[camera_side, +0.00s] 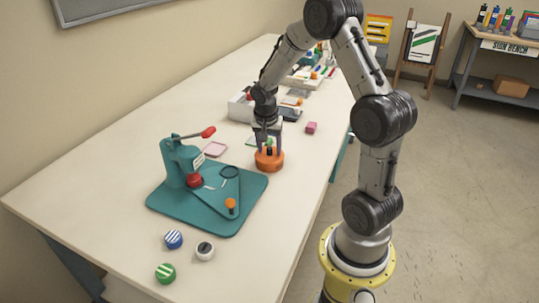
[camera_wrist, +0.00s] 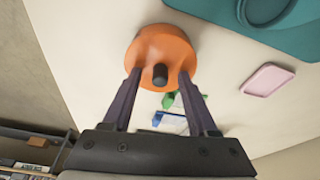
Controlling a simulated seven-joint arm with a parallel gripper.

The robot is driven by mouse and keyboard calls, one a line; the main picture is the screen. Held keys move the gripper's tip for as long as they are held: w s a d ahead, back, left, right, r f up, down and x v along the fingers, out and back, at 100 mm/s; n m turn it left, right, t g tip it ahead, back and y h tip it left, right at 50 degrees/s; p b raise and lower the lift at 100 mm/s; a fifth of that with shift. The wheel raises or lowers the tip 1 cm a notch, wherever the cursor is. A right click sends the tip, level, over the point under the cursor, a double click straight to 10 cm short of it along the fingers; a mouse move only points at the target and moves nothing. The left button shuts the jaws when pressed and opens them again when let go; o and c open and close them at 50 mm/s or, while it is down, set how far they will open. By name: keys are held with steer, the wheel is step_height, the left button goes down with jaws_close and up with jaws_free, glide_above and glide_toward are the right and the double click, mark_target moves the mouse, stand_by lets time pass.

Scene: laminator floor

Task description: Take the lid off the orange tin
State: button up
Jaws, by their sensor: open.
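The orange tin (camera_side: 269,163) stands upright on the white table, to the right of the green press. My gripper (camera_side: 269,149) points down at the tin. In the wrist view my gripper (camera_wrist: 159,76) is open, with one finger on each side of the knob and a visible gap to it on both sides. The lid sits on the tin; the seam between them is too small to make out.
A green press (camera_side: 185,165) on a teal base (camera_side: 190,212) stands to the left. Striped round badges (camera_side: 165,273) lie at the front. A pink tray (camera_side: 215,149) and a pink block (camera_side: 311,127) are nearby. The table's right edge is close; the front right is clear.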

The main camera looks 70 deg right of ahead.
jaws_close()
stand_by(0.5)
